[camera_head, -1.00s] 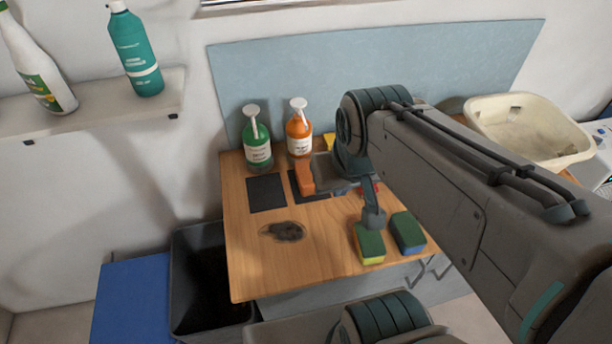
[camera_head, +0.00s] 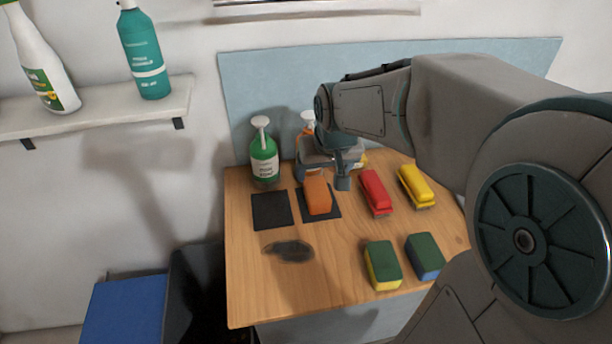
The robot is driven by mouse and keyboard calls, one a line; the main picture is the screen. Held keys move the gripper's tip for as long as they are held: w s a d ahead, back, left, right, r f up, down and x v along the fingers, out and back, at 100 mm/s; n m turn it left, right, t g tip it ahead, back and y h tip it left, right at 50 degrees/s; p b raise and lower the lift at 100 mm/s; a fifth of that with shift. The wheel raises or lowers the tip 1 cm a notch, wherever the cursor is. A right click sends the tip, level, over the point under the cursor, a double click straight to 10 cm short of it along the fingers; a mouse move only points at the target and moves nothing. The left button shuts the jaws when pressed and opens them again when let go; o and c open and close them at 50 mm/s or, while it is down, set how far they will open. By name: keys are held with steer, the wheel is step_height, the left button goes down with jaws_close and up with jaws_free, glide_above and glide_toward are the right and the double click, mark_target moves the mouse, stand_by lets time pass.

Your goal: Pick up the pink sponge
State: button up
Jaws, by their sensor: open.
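I see no pink sponge in this view. Two sponges lie at the front right of the wooden table: one green on top with a yellow side (camera_head: 382,266), one green on top with a blue side (camera_head: 426,257). My gripper (camera_head: 322,176) is open at the back of the table, just above and behind an orange block-like item (camera_head: 317,197) on a dark mat. I cannot tell whether it touches that item. Its fingers look empty. My arm hides the table's right edge.
A green bottle (camera_head: 264,155) and an orange bottle (camera_head: 307,127) stand behind. An empty dark mat (camera_head: 271,211) and a dark stain (camera_head: 289,251) are at the left.

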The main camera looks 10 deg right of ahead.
mark_target(317, 188)
steer(key=x, duration=0.7)
steer(key=w+x, duration=0.1)
steer(key=x, duration=0.2)
steer(key=shift+w, duration=0.25)
steer(key=x, duration=0.4)
steer(key=shift+w+d+r+p, duration=0.15)
steer(key=shift+w+d+p, duration=0.15)
steer(key=shift+p, duration=0.1)
steer(key=shift+w+f, duration=0.25)
steer(key=shift+f, duration=0.35)
steer(key=shift+f+b, duration=0.25)
steer(key=shift+b, duration=0.1)
steer(key=c, duration=1.1)
steer(key=shift+r, duration=0.1)
